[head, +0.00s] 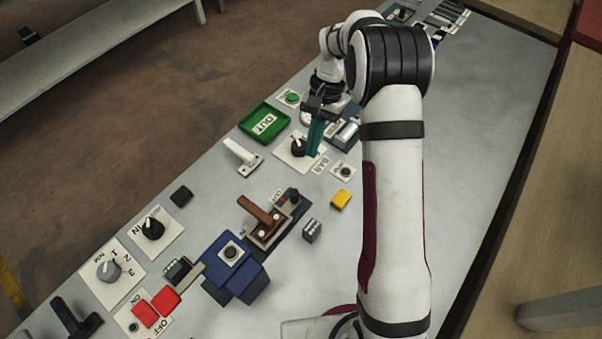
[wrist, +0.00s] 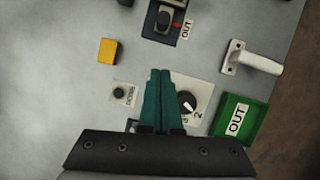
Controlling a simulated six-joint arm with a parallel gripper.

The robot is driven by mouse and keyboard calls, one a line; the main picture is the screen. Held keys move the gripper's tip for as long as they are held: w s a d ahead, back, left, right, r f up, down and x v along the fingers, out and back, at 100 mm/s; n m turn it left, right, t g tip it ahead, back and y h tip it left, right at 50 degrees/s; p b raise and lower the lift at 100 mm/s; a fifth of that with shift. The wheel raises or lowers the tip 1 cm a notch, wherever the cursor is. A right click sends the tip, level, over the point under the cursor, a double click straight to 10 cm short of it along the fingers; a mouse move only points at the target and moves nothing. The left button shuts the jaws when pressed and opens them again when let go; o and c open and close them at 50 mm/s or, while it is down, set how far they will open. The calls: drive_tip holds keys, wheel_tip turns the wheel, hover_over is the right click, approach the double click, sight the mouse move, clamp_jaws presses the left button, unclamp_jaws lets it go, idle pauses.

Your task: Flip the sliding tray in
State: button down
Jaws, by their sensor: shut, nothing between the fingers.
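A green tray (head: 245,122) with raised edges and an OUT label lies on the panel, left of my gripper. It also shows in the wrist view (wrist: 257,125) at the lower right. A small dark slide unit (head: 292,197), also with an OUT label, sits nearer the base; in the wrist view the unit (wrist: 163,20) is at the top edge. I cannot tell which is the sliding tray. My gripper (head: 314,152) points down over the panel beside a black dial. Its teal fingers (wrist: 160,72) are together and empty, apart from both OUT-labelled things.
A dial (head: 297,146) lies close to my fingers. A white lever (head: 241,153), a yellow block (head: 340,199), a brown lever (head: 257,211) and a blue box (head: 228,255) stand around.

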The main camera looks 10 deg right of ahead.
sight(263, 220)
drive_tip(key=x, duration=0.5)
drive_tip(key=shift+s+a+f, duration=0.1)
drive_tip(key=shift+s+a, duration=0.1)
drive_tip(key=shift+s, duration=0.1)
drive_tip(key=shift+s+a, duration=0.65)
drive_tip(key=shift+s, duration=0.3)
drive_tip(key=shift+s+a, duration=0.3)
drive_tip(key=shift+s, duration=0.1)
drive_tip(key=shift+s, duration=0.1)
drive_tip(key=s+a, duration=0.8)
drive_tip(key=a, duration=0.1)
drive_tip(key=shift+s, duration=0.4)
